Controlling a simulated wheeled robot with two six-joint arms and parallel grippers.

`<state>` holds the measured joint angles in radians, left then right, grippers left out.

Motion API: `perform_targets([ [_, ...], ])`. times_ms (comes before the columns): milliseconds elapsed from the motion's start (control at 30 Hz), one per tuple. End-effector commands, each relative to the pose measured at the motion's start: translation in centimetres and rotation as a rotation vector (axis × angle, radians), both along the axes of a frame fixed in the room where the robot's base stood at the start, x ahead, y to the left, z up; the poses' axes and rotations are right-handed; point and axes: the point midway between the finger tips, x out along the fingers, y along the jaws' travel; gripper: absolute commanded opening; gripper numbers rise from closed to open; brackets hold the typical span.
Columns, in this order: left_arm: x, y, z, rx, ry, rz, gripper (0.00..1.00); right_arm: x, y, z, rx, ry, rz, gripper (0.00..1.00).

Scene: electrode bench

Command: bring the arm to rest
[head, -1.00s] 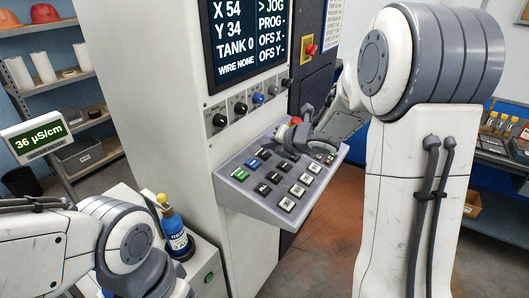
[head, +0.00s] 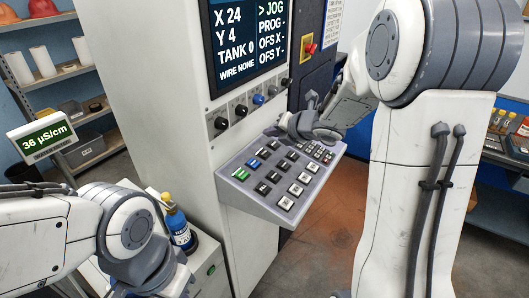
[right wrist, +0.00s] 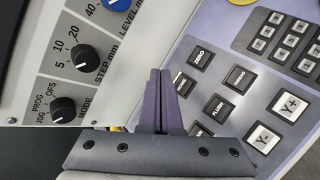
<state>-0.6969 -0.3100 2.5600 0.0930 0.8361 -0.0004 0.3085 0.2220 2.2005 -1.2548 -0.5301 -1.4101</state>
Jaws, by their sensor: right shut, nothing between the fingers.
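My right gripper (head: 274,131) is in front of the upper left part of the sloped key panel (head: 228,187), near the machine's row of knobs. In the right wrist view its two dark fingers (right wrist: 160,85) are together with nothing between them. They point over the panel's edge between the step knob (right wrist: 85,60) and the dark keys (right wrist: 201,57). My right arm reaches in from the right. My left arm shows at the lower left, but its gripper is not visible.
The machine screen (head: 245,40) reads X 24, Y 4, TANK 0, WIRE NONE. A blue bottle (head: 178,232) stands on a cabinet at the lower left, beside my left arm. A meter (head: 40,137) reads 36 µS/cm. Open floor (head: 335,225) lies right of the panel.

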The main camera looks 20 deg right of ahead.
Motion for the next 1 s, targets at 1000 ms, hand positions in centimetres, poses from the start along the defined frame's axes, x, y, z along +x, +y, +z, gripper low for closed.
perform_targets([
  [1000, 0.0, 0.0, 0.0, 0.0, 0.0, 0.001, 0.0, -28.8, 17.2, -4.7, 0.797, 0.875, -1.488, 0.0],
])
